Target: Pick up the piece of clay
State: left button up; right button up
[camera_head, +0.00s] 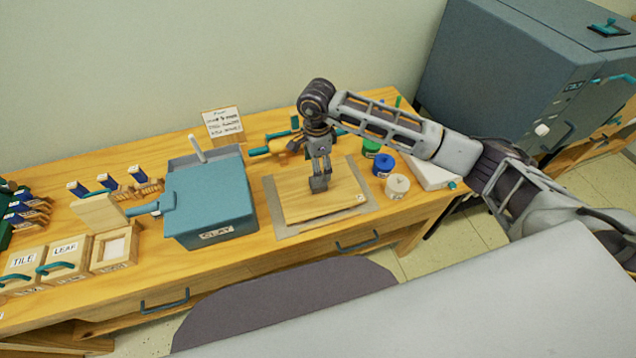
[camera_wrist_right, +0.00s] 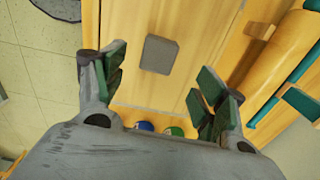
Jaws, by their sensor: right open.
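A small grey block of clay (camera_head: 319,185) lies on the wooden board (camera_head: 345,203) in the middle of the table. My right gripper (camera_head: 321,165) points down just above the clay; from the head, its fingers partly overlap the block. In the right wrist view, the grey clay (camera_wrist_right: 159,54) lies flat on the wood, ahead of the gap between the spread green-padded fingers of my right gripper (camera_wrist_right: 160,80). The gripper is open and empty. My left gripper is not in view.
A blue box labelled CLAY (camera_head: 212,207) stands left of the board. A wooden rolling pin (camera_head: 277,146) lies behind it. Green (camera_head: 371,147), blue (camera_head: 382,165) and white (camera_head: 397,186) jars stand to the right. A wooden box labelled LEAF (camera_head: 66,262) sits at the left. A large grey-blue cabinet (camera_head: 520,75) stands beyond.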

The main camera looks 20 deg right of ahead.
aim_at(322, 187)
notch_tip(322, 187, down, 2)
jog(key=shift+f, duration=0.4)
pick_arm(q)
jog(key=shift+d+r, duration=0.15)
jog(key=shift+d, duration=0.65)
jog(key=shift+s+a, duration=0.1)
